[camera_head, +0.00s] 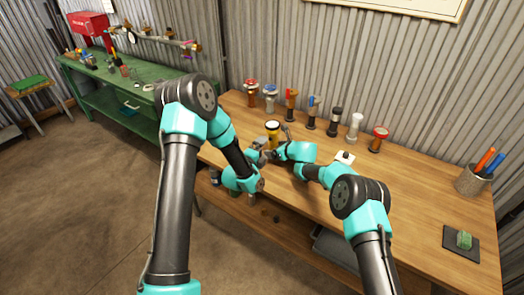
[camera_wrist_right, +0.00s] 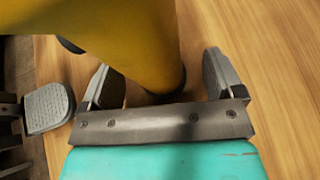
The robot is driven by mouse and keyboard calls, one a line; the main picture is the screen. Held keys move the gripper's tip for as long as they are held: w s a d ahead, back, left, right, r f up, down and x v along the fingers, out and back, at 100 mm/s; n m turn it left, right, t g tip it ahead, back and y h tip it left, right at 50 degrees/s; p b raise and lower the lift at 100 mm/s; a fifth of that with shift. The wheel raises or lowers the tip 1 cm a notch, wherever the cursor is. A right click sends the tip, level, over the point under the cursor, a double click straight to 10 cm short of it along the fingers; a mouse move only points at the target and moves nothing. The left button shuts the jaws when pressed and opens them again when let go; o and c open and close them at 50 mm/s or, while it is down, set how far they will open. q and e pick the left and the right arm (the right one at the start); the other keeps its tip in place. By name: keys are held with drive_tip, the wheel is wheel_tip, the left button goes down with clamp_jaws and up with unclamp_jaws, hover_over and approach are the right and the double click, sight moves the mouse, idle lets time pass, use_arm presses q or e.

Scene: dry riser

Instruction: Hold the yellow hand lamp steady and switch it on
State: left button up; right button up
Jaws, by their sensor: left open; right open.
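The yellow hand lamp (camera_head: 272,129) stands on the wooden bench near its front edge, with a dark-rimmed top. It fills the upper left of the right wrist view (camera_wrist_right: 120,30). My right gripper (camera_wrist_right: 164,82) is open, its two pads apart on either side of the lamp's lower body. My left gripper (camera_head: 261,156) is open at the bench's front edge, close to the lamp; its fingers are small in the head view. A grey pad (camera_wrist_right: 48,107), probably of my left gripper, shows left of the lamp. The lamp's switch cannot be made out.
Several valves and fittings, such as a red-topped one (camera_head: 379,137), stand in a row behind the lamp. A white item (camera_head: 344,158) lies right of my right gripper. A pen cup (camera_head: 473,179) and a dark mat (camera_head: 460,247) are at the right. The bench's right middle is clear.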

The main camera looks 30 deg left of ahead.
drive_tip(key=c, duration=0.9)
drive_tip(key=o, duration=0.8)
drive_tip(key=shift+r, duration=0.1)
drive_tip(key=shift+v, duration=6)
drive_tip(key=shift+o, duration=0.4)
